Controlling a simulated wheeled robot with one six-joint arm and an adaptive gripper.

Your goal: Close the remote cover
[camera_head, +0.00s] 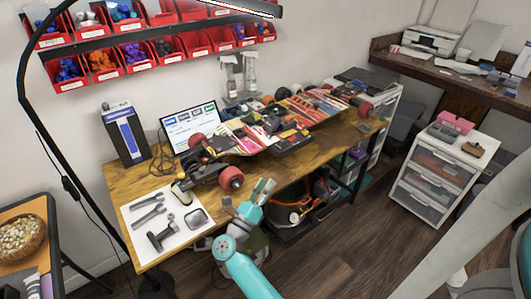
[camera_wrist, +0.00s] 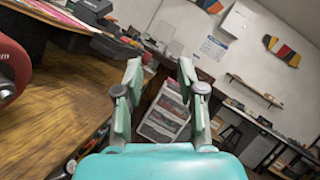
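My gripper (camera_head: 262,188) is in front of the workbench, near its front edge and right of the large red wheel. In the wrist view my gripper (camera_wrist: 159,78) has its two fingers apart with nothing between them. I cannot pick out the remote or its cover for sure. A small dark device with a light face (camera_head: 181,191) lies on the bench by the tools, and a dark box-like item (camera_head: 290,143) lies among the board parts; either is too small to identify. The wrist view looks past the bench into the room.
The wooden workbench (camera_head: 122,182) carries a skateboard with red wheels (camera_head: 231,178), a laptop (camera_head: 190,122) and a white mat with tools (camera_head: 135,213). Red bins (camera_head: 135,55) hang above. A white drawer unit (camera_head: 425,190) stands right, with open floor between.

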